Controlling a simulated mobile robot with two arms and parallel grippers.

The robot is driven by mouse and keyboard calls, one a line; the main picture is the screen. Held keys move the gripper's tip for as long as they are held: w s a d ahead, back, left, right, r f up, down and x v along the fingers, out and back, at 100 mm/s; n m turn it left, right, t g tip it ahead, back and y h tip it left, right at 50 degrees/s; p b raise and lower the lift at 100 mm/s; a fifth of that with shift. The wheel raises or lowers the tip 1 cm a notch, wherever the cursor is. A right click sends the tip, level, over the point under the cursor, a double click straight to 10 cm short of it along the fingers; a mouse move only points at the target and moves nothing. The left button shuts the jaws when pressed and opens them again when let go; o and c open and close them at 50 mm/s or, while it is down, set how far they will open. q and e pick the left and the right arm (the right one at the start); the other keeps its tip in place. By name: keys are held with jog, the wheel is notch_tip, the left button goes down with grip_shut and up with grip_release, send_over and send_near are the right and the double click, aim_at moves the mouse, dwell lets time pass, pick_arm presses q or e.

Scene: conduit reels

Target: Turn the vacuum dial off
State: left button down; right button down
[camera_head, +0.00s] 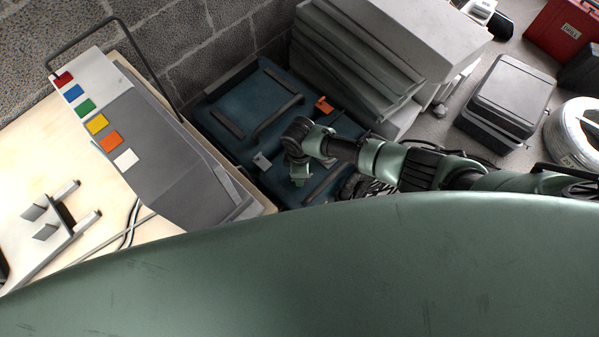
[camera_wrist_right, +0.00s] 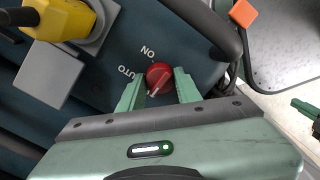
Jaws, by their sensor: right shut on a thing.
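The vacuum (camera_head: 236,92) is a dark blue box on the floor by the wall, and its blue top fills much of the right wrist view (camera_wrist_right: 97,88). The red round dial (camera_wrist_right: 159,73) sits on it, with white ON and AUTO lettering beside it. A pale mark on the dial points to the lower left of that view. My right gripper (camera_wrist_right: 160,85) has its two green fingers on either side of the dial, shut on it. In the head view my right gripper (camera_head: 299,180) reaches down over the vacuum, and the dial is hidden there.
A pale table (camera_head: 40,160) with a grey panel of coloured squares (camera_head: 150,150) stands at the left. Large grey cases (camera_head: 365,55) stand behind my right arm.

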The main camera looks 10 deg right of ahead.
jog(key=shift+w, duration=0.1)
dwell(0.4)
jog(key=c, duration=1)
grip_release()
notch_tip(320, 180, up, 8)
jog(key=shift+f+p, duration=0.1)
jog(key=shift+p, duration=0.65)
